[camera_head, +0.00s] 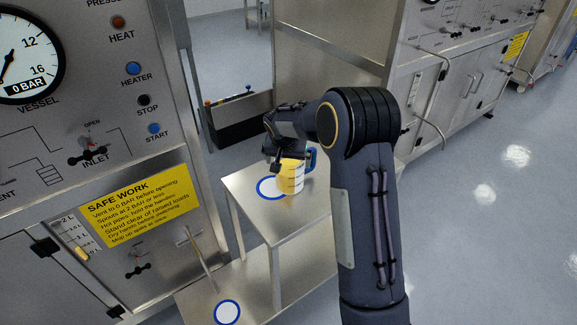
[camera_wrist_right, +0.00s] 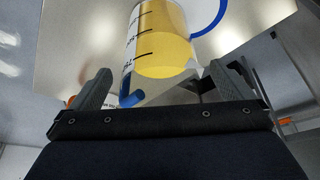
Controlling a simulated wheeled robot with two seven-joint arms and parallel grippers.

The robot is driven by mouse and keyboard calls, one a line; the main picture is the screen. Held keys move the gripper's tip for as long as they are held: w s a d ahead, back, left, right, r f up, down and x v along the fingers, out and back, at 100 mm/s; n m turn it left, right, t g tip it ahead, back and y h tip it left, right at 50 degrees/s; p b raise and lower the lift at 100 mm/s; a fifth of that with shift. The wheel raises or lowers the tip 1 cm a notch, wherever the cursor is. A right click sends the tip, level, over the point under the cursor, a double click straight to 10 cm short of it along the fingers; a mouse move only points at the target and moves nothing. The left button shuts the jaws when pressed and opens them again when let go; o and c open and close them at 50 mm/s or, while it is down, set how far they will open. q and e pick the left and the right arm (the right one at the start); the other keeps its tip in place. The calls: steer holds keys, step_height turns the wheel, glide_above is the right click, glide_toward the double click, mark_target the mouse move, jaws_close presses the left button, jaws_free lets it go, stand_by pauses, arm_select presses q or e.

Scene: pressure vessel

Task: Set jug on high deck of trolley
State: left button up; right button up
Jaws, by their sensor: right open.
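The jug (camera_head: 291,176) is clear with dark marks, a blue handle and yellow liquid. In the head view it appears upright at the high deck (camera_head: 275,222) of the trolley, overlapping a blue-ringed white disc (camera_head: 266,188). I cannot tell whether its base touches the deck. My right gripper (camera_head: 277,160) is at the jug's upper left, partly hidden by its own arm. In the right wrist view the fingers (camera_wrist_right: 165,88) are spread, with the jug (camera_wrist_right: 160,40) beyond the fingertips. My left gripper is not in view.
The trolley's low deck (camera_head: 255,298) carries another blue-ringed disc (camera_head: 227,313). A steel control panel (camera_head: 90,150) with a gauge and yellow sign stands close on the left. Steel cabinets (camera_head: 450,95) stand behind right. Open floor (camera_head: 490,220) lies to the right.

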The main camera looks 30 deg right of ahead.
steer(key=v, duration=0.8)
steer(key=s+a+r+n+t+y, duration=0.1)
steer(key=s+a+r+y, duration=0.15)
steer(key=s, duration=0.65)
steer(key=s+a+r+n+y, duration=0.2)
steer(key=s+r, duration=0.1)
steer(key=s, duration=0.6)
steer(key=s+a+f+n+y, duration=0.1)
steer(key=s+a, duration=0.3)
steer(key=s, duration=0.3)
steer(key=s+a+f+n+t+y, duration=0.1)
steer(key=s+a+f+n, duration=0.1)
steer(key=s+a, duration=0.3)
steer(key=s, duration=0.3)
steer(key=shift+s+a+n+b, duration=0.2)
steer(key=shift+n+b, duration=0.1)
steer(key=shift+b, duration=0.05)
steer(key=shift+f, duration=0.15)
